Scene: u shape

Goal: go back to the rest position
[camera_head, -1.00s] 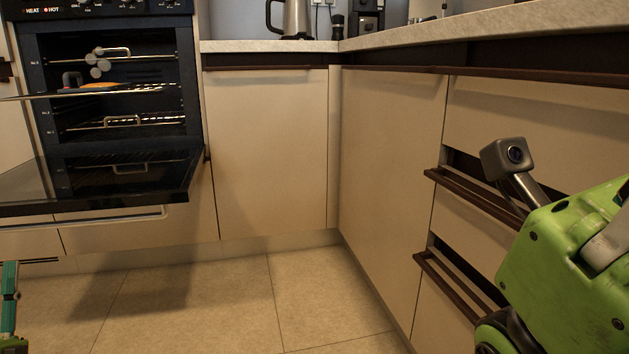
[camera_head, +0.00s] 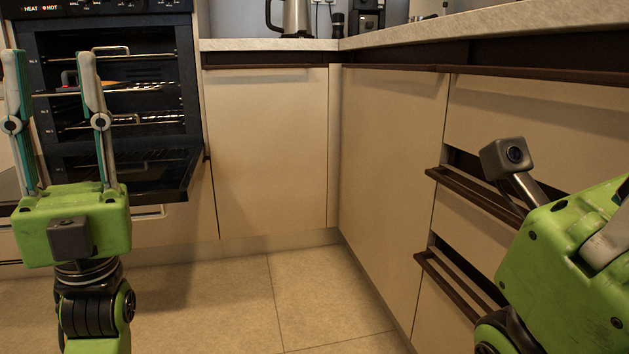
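My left gripper (camera_head: 50,68) stands upright at the left, in front of the oven. Its two grey and teal fingers point up and are spread apart, with nothing between them. The oven (camera_head: 112,35) is behind my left gripper. Its door (camera_head: 165,180) is folded down open, and a rack (camera_head: 145,88) inside is partly hidden by my fingers.
Beige cabinets (camera_head: 265,150) meet in a corner. Drawers with dark handles (camera_head: 480,195) are close to my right arm. A kettle (camera_head: 297,18) and a dark appliance (camera_head: 367,18) stand on the counter (camera_head: 270,45). The tiled floor (camera_head: 320,295) in the middle is clear.

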